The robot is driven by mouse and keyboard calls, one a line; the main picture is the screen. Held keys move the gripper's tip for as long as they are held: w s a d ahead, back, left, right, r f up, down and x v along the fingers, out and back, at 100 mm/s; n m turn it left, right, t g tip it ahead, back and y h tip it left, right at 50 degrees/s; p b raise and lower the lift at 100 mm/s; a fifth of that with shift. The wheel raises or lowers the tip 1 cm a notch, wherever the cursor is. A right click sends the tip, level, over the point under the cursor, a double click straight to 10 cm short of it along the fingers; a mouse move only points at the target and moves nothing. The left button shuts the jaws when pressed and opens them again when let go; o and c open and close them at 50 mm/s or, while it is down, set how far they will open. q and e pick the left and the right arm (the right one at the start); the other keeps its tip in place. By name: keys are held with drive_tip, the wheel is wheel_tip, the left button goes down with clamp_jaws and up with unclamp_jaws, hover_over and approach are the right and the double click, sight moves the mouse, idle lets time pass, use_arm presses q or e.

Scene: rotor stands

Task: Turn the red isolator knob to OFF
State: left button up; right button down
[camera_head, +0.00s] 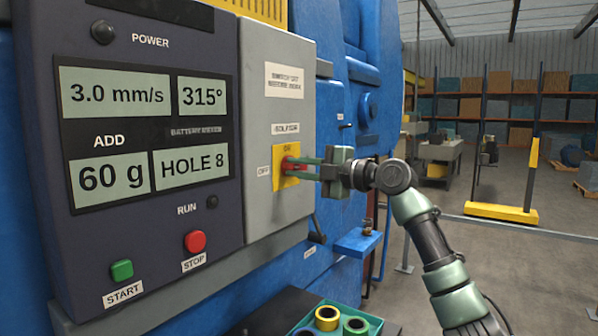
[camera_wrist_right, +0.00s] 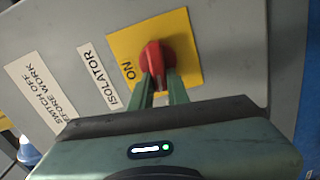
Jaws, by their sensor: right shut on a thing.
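The red isolator knob (camera_head: 287,164) sits on a yellow plate (camera_head: 280,178) on the grey switch box (camera_head: 270,55). The plate reads ON at its top, and an OFF label (camera_head: 264,171) is at its left. My right gripper (camera_head: 298,168) reaches in from the right with its fingers around the knob, shut on it. In the right wrist view the red knob (camera_wrist_right: 155,56) lies between the green fingertips (camera_wrist_right: 160,84), its handle pointing toward the gripper. The word ON shows beside it there. The fingers hide part of the knob. My left gripper is not in view.
Left of the switch box is a dark panel with displays, a green START button (camera_head: 122,270) and a red STOP button (camera_head: 195,241). A small blue shelf (camera_head: 358,242) projects below the box. A green tray (camera_head: 375,321) with ring-shaped parts is at the bottom. The aisle at right is open.

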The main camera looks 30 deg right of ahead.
drive_tip(key=shift+f+n, duration=0.15)
drive_tip(key=shift+n, duration=0.65)
drive_tip(key=c, duration=1.4)
unclamp_jaws()
drive_tip(key=shift+o, duration=0.2)
drive_tip(key=shift+s+d+f+b, duration=0.2)
drive_tip(key=shift+s+b, duration=0.15)
drive_tip(key=shift+b, duration=0.2)
drive_tip(key=b+v, duration=0.2)
drive_tip(key=v, duration=0.5)
drive_tip(key=shift+b, duration=0.35)
drive_tip(key=shift+r, duration=0.1)
